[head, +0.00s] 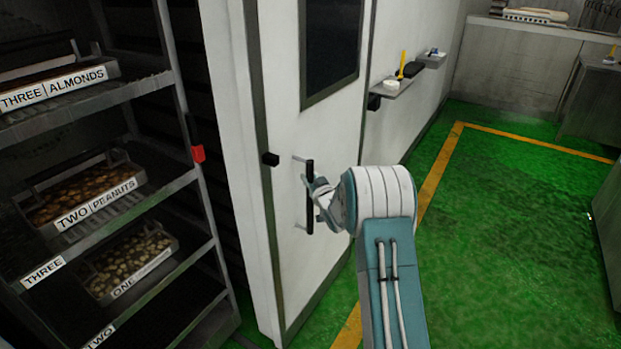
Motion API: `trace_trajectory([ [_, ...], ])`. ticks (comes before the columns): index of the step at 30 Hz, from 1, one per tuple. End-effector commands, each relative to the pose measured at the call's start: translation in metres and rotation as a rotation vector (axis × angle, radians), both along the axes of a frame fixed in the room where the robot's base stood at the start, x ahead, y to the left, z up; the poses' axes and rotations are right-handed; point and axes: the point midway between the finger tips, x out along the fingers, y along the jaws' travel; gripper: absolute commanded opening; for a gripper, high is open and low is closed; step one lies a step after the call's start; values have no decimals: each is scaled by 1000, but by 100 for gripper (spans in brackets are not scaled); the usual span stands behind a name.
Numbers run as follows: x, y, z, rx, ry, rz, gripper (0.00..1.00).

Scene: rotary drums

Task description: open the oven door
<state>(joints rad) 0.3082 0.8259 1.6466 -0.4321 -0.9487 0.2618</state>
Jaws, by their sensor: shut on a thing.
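The oven door (290,110) is a tall white panel with a dark window (331,40), left of centre in the head view. It carries a black vertical bar handle (310,198) on short mounts. My gripper (312,203) is at the handle and shut on it, with my arm reaching in from the lower right. My wrist hides part of the gripper, so the exact finger contact is hard to see. The door appears closed or nearly so; I cannot tell whether there is a small gap at its edge.
A dark rack (150,90) with labelled trays of nuts (90,192) stands at the left. A small wall shelf (392,87) with a yellow-handled tool (402,64) is beyond the door. Steel counters (515,65) stand at the back right. The green floor (500,220) on the right is clear.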

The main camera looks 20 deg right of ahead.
Motion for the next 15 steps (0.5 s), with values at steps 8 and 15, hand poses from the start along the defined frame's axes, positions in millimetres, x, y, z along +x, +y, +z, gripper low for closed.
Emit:
trace_trajectory([
  [8, 0, -2, 0, 0, -1, 0, 40],
  [15, 0, -2, 0, 0, -1, 0, 71],
])
